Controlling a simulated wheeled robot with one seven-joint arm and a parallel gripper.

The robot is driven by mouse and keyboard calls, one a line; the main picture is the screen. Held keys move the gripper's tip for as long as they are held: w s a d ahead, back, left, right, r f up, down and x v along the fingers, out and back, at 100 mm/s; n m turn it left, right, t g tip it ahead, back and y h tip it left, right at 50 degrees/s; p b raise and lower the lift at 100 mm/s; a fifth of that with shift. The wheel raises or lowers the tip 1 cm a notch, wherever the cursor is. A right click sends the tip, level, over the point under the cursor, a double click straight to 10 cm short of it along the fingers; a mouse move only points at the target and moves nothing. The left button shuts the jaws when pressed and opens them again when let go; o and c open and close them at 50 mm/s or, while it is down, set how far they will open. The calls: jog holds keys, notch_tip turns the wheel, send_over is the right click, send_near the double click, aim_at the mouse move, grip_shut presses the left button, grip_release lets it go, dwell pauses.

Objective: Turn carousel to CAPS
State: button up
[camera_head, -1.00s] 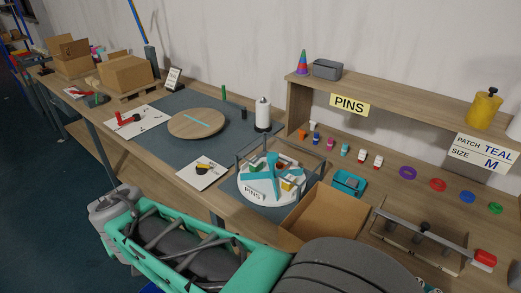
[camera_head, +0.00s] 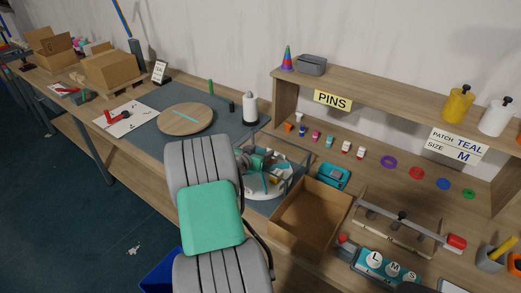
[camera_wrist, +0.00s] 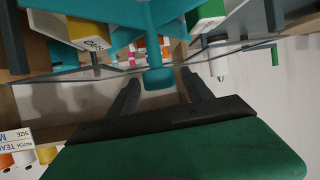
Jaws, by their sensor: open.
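The carousel (camera_head: 283,185) is a white round tray with teal dividers inside a clear-walled frame, on the grey mat. My arm comes in from the front and covers its left part, so its front label is hidden in the head view. In the wrist view its teal dividers and central knob (camera_wrist: 160,78) hang at the top, with a white-and-yellow bin (camera_wrist: 75,32) beside them. My gripper (camera_wrist: 164,88) is open, its two dark fingers on either side of the knob. I cannot tell whether they touch it.
A PINS sign (camera_head: 333,100) hangs on the shelf edge. An open cardboard box (camera_head: 310,218) and a teal device (camera_head: 333,176) stand right of the carousel. A wooden turntable (camera_head: 187,120) lies to the left. Small bottles and colored rings line the bench behind.

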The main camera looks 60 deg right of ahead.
jog(key=shift+d, duration=0.1)
jog(key=shift+c, duration=0.2)
grip_shut()
dwell(0.4)
dwell(0.3)
